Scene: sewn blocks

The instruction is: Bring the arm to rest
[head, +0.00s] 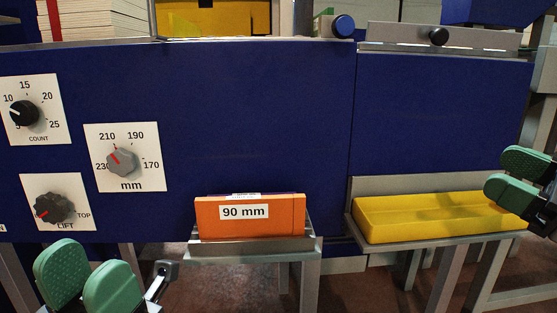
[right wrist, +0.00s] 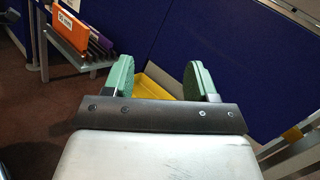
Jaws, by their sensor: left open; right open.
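My left gripper (head: 88,277) is at the lower left of the head view, with its two green pads apart and nothing visible between them. My right gripper (head: 523,177) is at the right edge of the head view, by the right end of the yellow tray (head: 385,234). In the right wrist view its green pads (right wrist: 159,84) stand apart, with the tray beyond them. I see nothing held between them. Part of the right gripper is cut off by the head view's edge.
A blue machine front (head: 255,110) carries a COUNT knob (head: 24,112), an mm knob (head: 122,162) and a LIFT knob (head: 55,208). An orange block labelled 90 mm (head: 280,225) stands in a metal rack (head: 252,249). Metal legs stand below.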

